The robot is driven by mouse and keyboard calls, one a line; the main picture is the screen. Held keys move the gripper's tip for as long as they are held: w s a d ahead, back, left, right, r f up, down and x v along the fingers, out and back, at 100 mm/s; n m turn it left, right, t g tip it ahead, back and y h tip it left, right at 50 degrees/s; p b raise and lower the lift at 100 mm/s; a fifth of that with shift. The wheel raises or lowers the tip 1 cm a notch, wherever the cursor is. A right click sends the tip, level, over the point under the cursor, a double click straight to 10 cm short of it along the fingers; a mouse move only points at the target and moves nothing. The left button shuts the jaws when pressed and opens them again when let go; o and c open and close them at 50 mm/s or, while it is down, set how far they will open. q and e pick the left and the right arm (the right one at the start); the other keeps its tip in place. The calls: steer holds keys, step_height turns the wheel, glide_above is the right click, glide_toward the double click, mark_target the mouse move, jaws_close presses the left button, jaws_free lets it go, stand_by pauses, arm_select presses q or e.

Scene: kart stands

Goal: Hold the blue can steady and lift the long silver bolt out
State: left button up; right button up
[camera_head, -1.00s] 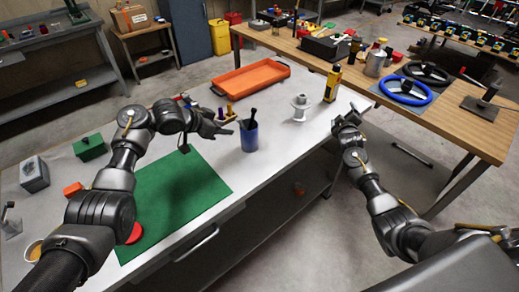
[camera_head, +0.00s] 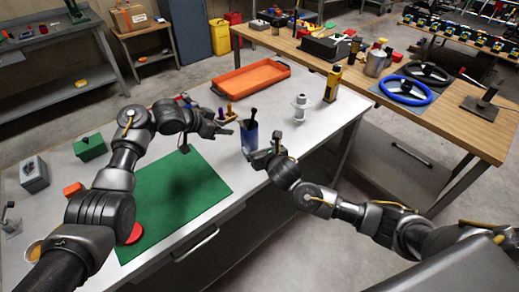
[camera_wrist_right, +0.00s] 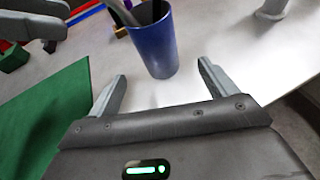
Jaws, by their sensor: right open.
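The blue can (camera_head: 249,143) stands upright on the white table, and a dark thin piece (camera_head: 254,114) sticks up out of it. In the right wrist view a grey shaft (camera_wrist_right: 122,12) leans out of the can's mouth; I cannot tell for sure that it is the long silver bolt. My left gripper (camera_head: 228,123) is open and empty, left of the can. My right gripper (camera_head: 262,153) is open on the can's near side. In the right wrist view the can (camera_wrist_right: 154,46) stands beyond the fingertips, roughly between their lines, with nothing between the fingers.
A white spool-like part (camera_head: 300,108) and a yellow bottle (camera_head: 332,83) stand right of the can. An orange tray (camera_head: 250,79) and small coloured pegs lie behind. A green mat (camera_head: 175,200) covers the table at the left front.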

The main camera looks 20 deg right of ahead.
mark_target(250, 139)
steer(key=shift+s+a+f, duration=0.1)
steer(key=shift+a+f, duration=0.05)
steer(key=shift+f, duration=0.05)
steer(key=x, duration=1)
steer(key=shift+w+f, duration=0.15)
steer(key=shift+w, duration=0.2)
steer(key=c, duration=1.1)
